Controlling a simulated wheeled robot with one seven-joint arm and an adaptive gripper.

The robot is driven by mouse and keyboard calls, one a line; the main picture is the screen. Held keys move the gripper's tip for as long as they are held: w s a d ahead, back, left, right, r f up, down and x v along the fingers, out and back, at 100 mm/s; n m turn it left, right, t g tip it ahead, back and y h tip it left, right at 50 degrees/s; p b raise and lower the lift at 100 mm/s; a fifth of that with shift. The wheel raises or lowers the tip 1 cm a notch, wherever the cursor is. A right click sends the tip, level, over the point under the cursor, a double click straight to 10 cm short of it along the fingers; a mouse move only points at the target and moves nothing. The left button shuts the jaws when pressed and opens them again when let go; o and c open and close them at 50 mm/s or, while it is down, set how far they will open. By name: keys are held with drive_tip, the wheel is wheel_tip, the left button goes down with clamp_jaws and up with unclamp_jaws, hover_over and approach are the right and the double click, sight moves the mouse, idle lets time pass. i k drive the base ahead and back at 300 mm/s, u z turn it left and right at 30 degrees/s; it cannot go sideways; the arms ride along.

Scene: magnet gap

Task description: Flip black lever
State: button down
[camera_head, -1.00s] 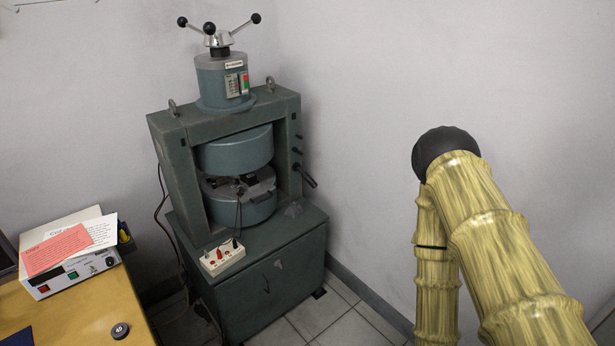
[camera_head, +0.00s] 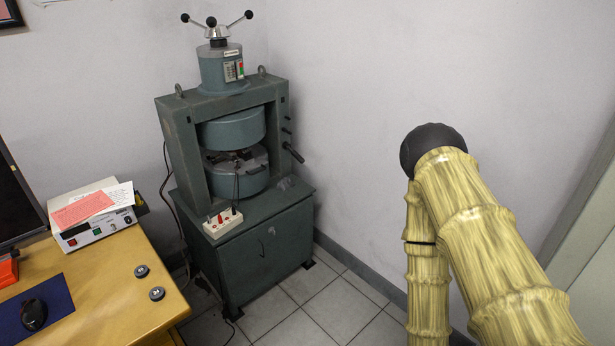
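A black lever (camera_head: 293,152) sticks out from the right side of the frame of a grey-green magnet machine (camera_head: 245,235). It slants down to the right. The machine has two round poles with a gap between them, and a hub with several black-knobbed spokes on top. My arm, yellow and wood-like with a black rounded joint, fills the right side of the view, apart from the machine. My gripper is not in view.
A wooden desk (camera_head: 110,285) stands at the left with a white instrument box (camera_head: 95,229), papers and a mouse (camera_head: 34,314). A small socket box (camera_head: 222,223) sits on the machine's base ledge. Tiled floor (camera_head: 330,300) is clear right of the machine, before the wall.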

sight(295, 154)
drive_tip(key=z, duration=0.3)
drive_tip(key=i, duration=1.35)
drive_tip(key=u, duration=0.45)
